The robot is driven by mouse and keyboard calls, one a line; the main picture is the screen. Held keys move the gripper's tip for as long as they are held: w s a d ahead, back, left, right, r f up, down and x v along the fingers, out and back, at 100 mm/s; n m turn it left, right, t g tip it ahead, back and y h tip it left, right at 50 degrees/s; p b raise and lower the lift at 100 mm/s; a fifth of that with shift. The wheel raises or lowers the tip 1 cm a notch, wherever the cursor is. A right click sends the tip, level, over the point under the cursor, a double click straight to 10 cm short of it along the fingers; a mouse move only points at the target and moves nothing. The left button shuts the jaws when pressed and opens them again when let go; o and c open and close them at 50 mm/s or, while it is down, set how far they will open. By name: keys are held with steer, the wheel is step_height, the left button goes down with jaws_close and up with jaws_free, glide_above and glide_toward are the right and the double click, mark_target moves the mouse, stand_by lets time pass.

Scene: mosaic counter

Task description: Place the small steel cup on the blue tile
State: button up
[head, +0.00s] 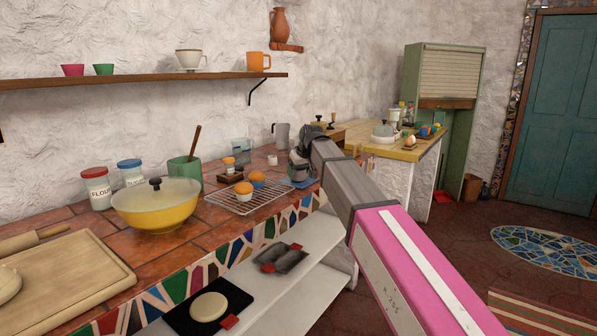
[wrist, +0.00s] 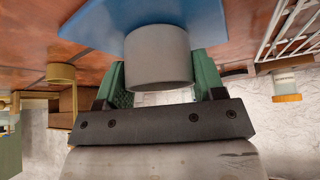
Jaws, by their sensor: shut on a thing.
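The small steel cup (wrist: 158,58) is a plain grey cylinder between the two green fingers of my gripper (wrist: 160,78) in the wrist view. The fingers are shut on it from both sides. The blue tile (wrist: 100,20) lies flat just beyond the cup, and the cup overlaps its edge in the picture. I cannot tell whether the cup touches the tile. In the head view my gripper (head: 298,167) points down over the blue tile (head: 299,184) at the counter's far end. The arm and gripper mostly hide the cup there.
A wire rack (head: 238,203) with muffins lies left of the tile. A grey pitcher (head: 282,135), a clear container (head: 240,150) and a small white pot (head: 272,160) stand behind. A yellow bowl (head: 157,210) is farther left. A wooden shelf (head: 140,80) runs along the wall above.

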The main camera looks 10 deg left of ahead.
steer(key=o, duration=0.9)
steer(key=shift+f, duration=0.1)
steer(key=v, duration=1.2)
